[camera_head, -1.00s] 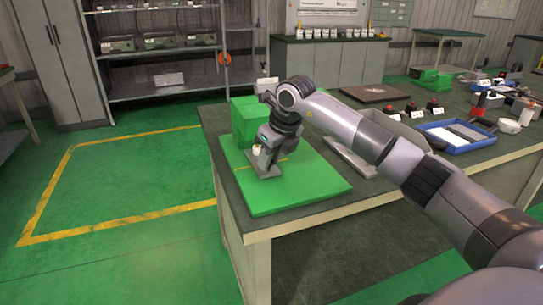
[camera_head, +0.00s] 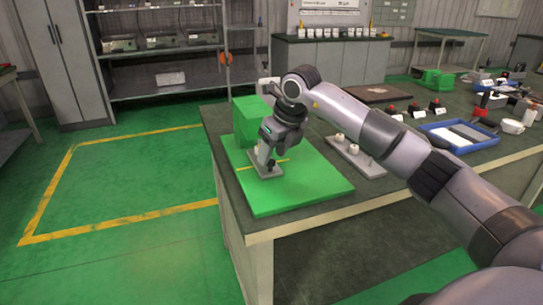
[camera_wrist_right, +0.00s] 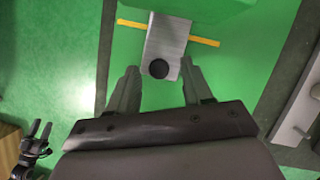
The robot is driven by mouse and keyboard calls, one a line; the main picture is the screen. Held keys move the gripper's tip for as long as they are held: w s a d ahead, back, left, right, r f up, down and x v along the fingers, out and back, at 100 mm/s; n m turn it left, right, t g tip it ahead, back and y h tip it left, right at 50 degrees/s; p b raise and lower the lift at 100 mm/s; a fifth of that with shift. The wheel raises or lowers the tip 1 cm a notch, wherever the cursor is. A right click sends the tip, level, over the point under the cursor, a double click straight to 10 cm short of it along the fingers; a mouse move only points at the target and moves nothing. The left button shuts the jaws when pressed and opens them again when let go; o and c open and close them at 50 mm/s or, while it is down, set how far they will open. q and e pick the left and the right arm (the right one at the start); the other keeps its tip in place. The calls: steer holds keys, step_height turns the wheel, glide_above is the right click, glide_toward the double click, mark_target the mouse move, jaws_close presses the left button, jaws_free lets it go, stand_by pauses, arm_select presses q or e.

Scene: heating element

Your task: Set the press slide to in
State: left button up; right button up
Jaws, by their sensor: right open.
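The press is a green block (camera_head: 250,122) on a flat green base (camera_head: 300,190) at the table's near left corner. The slide is a grey plate (camera_wrist_right: 167,38) with a black knob (camera_wrist_right: 159,69) at its near end. Its far end lies by the block and it crosses a yellow line (camera_wrist_right: 205,41). The slide also shows in the head view (camera_head: 266,171), partly hidden by my gripper. My right gripper (camera_wrist_right: 160,75) is open above the base, one finger on each side of the knob, apart from it. A dark two-pronged shape at the wrist view's lower left may be my left gripper (camera_wrist_right: 40,130).
A grey fixture with light knobs (camera_head: 354,157) stands right of the green base. Red-topped boxes (camera_head: 414,110) and a blue tray (camera_head: 462,139) lie further right. The green base is mostly bare near its front.

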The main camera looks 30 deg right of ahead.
steer(key=v, duration=0.5)
steer(key=shift+r, duration=0.1)
stand_by(0.4)
